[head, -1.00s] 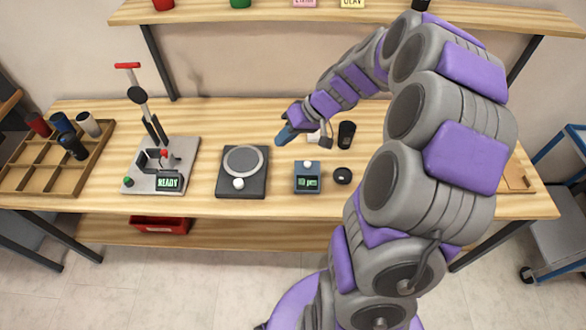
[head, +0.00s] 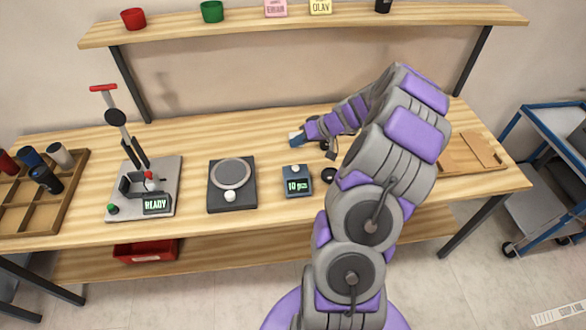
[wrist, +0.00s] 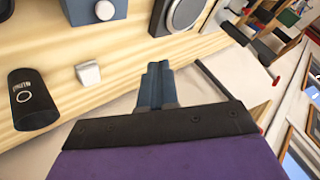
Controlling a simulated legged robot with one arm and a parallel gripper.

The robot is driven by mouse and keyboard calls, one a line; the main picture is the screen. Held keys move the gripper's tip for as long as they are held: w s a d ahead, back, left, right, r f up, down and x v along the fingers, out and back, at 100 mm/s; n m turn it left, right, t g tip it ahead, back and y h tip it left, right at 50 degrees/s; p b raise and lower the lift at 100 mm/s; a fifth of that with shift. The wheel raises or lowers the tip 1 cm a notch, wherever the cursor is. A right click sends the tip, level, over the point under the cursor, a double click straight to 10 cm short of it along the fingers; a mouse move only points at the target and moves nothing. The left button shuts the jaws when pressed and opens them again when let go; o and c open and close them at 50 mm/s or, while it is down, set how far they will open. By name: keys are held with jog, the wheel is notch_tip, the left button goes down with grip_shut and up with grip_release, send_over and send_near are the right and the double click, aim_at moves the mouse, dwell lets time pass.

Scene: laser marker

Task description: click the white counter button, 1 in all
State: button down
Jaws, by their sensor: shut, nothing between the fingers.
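The counter (head: 297,188) is a small dark blue box on the bench with a lit green display reading "10 pcs". Its white button (head: 295,168) is on top, toward the back. My gripper (head: 295,139) is above the bench, behind the counter in the head view and apart from the button. In the wrist view its blue fingers (wrist: 156,84) are closed together with nothing between them. The counter's box (wrist: 88,12) and white button (wrist: 104,10) show at the top edge of the wrist view, partly cut off.
A dark plate device (head: 232,190) with a round disc and white knob stands left of the counter. A press (head: 140,195) reads READY. A black puck (head: 328,175) lies right. A white block (wrist: 88,73) and black cup (wrist: 32,100) stand near my gripper.

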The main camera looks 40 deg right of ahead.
jog(key=b, duration=0.3)
send_over(298, 167)
notch_tip(298, 167, down, 8)
jog(key=shift+a+r, duration=0.1)
jog(key=shift+r, duration=0.15)
jog(key=shift+d+f+b, duration=0.3)
jog(key=shift+f+b, duration=0.05)
jog(key=shift+f, duration=0.4)
jog(key=shift+a, duration=0.1)
jog(key=shift+a+r, duration=0.1)
jog(key=shift+a, duration=0.1)
jog(key=shift+d, duration=0.2)
